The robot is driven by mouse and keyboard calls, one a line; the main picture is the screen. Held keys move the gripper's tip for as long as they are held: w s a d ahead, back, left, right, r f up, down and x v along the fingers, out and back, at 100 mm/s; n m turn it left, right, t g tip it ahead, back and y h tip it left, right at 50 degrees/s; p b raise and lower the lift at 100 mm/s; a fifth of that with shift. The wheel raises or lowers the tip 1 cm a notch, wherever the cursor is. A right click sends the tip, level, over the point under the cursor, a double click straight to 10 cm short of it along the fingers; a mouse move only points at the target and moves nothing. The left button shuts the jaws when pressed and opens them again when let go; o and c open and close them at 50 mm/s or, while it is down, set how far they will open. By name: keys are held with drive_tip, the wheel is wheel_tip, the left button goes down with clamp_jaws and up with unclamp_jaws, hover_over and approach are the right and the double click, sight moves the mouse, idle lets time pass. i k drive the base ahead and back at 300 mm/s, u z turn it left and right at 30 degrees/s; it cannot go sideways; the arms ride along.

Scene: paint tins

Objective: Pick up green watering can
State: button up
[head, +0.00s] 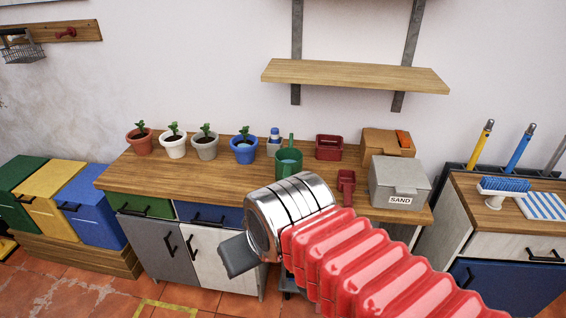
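The green watering can (288,161) stands on the wooden worktop of the long cabinet, right of the blue plant pot and behind my arm. Its upright green part rises above the body, and its lower edge is close to my arm's silver section in the picture. My gripper (238,257) is in front of the cabinet, lower left of the watering can and apart from it. Only a dark grey finger part shows past the silver cylinder, so I cannot see whether the jaws are open or hold anything.
Several potted plants (207,144) line the worktop (190,178) left of the can. A red bin (329,147), a red scoop (346,184), a cardboard box (385,142) and a grey SAND box (398,180) stand right. An empty shelf (350,75) hangs above.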

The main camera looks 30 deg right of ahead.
sight(288, 161)
drive_tip(key=z, duration=0.1)
drive_tip(key=i, duration=1.1)
drive_tip(key=z, duration=0.1)
